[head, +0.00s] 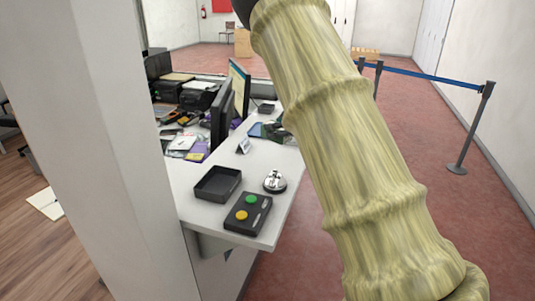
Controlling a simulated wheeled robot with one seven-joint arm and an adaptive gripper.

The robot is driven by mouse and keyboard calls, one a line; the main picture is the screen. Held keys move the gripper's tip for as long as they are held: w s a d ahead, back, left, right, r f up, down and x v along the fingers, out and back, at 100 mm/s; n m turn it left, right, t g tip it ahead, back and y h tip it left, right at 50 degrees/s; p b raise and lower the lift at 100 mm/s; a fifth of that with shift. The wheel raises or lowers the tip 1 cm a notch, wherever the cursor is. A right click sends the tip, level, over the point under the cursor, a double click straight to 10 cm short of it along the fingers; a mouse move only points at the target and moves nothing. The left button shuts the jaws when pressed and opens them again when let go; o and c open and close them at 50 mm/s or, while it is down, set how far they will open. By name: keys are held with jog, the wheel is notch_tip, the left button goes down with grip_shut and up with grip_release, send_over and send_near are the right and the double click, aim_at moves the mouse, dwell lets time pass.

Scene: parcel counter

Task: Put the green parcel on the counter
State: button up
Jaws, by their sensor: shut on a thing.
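The white counter (233,164) runs away from me in the middle of the head view, with its near end closest to me. I cannot make out the green parcel for certain. A dark green and black item (276,130) lies farther along the counter, partly hidden behind my arm, and I cannot tell what it is. My arm, with a bamboo-like surface, fills the centre right and hides part of the counter's right side. My gripper is not in view.
A black tray (217,184), a button box (248,214) and a bell (275,181) occupy the counter's near end. Monitors (240,88) stand behind. A pillar (95,150) rises at left. A barrier post (472,130) with blue belt stands at right. Red floor there is open.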

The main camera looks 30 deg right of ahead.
aim_at(276, 165)
jog(key=shift+f+b, duration=0.3)
jog(key=shift+f, duration=0.35)
notch_tip(276, 165, down, 10)
jog(key=p, duration=0.2)
jog(key=shift+w+d+p, duration=0.1)
jog(key=shift+p, duration=0.3)
jog(key=shift+f, duration=0.1)
jog(key=o, duration=1.1)
jog(key=shift+o, duration=0.2)
